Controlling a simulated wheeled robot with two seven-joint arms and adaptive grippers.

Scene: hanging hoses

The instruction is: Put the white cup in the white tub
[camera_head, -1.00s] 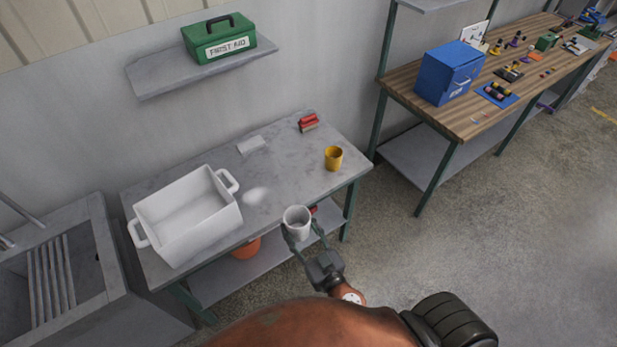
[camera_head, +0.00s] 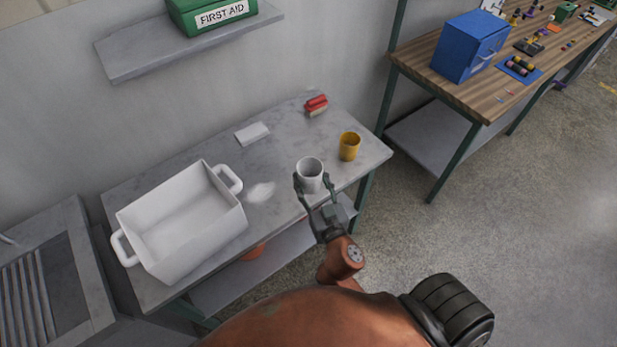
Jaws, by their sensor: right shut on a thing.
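The white cup (camera_head: 309,172) is upright between the fingers of my right gripper (camera_head: 313,184), which is shut on it. The cup is over the front right part of the grey table, left of the yellow cup. I cannot tell whether its base touches the table. The white tub (camera_head: 180,220) stands on the left half of the table, open at the top and empty, with a handle at each end. It is to the left of my right gripper. My left gripper is not in view.
On the grey table (camera_head: 285,130) are a yellow cup (camera_head: 349,146), a red brush (camera_head: 316,105), a white block (camera_head: 252,133) and a whitish patch (camera_head: 261,191). A shelf (camera_head: 130,57) with a green first aid box (camera_head: 212,14) hangs above. A sink (camera_head: 50,285) is at left.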

